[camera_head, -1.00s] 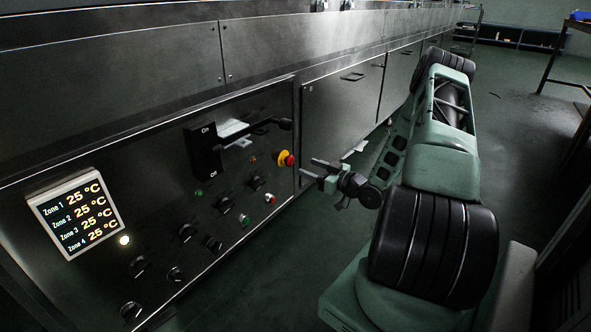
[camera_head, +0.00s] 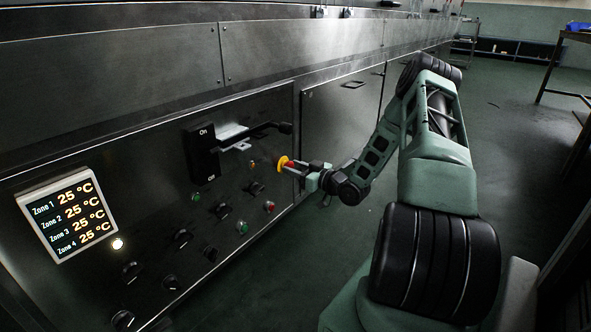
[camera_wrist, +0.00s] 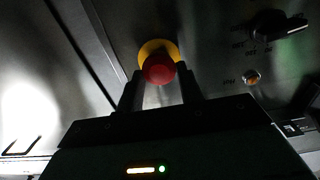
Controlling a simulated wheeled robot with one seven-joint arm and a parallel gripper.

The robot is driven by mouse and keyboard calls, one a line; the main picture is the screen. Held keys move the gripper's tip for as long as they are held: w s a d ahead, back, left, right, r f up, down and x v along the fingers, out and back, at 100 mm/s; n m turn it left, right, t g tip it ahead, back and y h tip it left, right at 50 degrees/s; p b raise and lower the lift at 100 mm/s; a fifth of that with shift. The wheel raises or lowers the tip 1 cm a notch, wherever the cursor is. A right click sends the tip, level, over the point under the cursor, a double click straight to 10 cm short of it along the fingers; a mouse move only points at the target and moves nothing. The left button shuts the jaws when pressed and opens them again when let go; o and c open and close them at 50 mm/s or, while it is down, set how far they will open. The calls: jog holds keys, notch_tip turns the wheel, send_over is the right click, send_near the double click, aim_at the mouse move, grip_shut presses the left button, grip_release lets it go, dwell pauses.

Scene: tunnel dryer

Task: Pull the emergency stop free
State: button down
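The emergency stop (camera_head: 284,163) is a red mushroom button on a yellow base, on the right part of the dark control panel. My gripper (camera_head: 296,167) is right at it, its fingers pointing at the panel. In the wrist view, the red head of the emergency stop (camera_wrist: 158,69) lies between the tips of my gripper (camera_wrist: 160,80), one dark finger on each side. The fingers are apart, and a gap seems to show beside the red head. Whether either finger touches it cannot be told.
A large On/Off switch with a lever (camera_head: 203,150) sits left of and above the emergency stop. Several black knobs and green and red buttons (camera_head: 242,227) lie below it. A temperature display (camera_head: 72,214) is at the left. The floor at right (camera_head: 500,150) is open.

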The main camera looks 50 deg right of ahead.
jog(key=shift+s+r+p, duration=0.15)
jog(key=shift+s+p, duration=0.3)
jog(key=shift+p, duration=0.25)
jog(key=shift+s+f, duration=0.2)
jog(key=shift+s, duration=0.05)
jog(key=c, duration=0.9)
grip_release()
jog(key=shift+s, duration=0.15)
jog(key=s+p, duration=0.2)
jog(key=s, duration=0.3)
jog(key=s+d+p, duration=0.1)
jog(key=s+p, duration=0.2)
jog(key=s, duration=0.3)
jog(key=s+p, duration=0.2)
jog(key=s, duration=0.4)
jog(key=shift+s+d, duration=0.1)
jog(key=shift+d, duration=0.1)
jog(key=shift+s, duration=0.1)
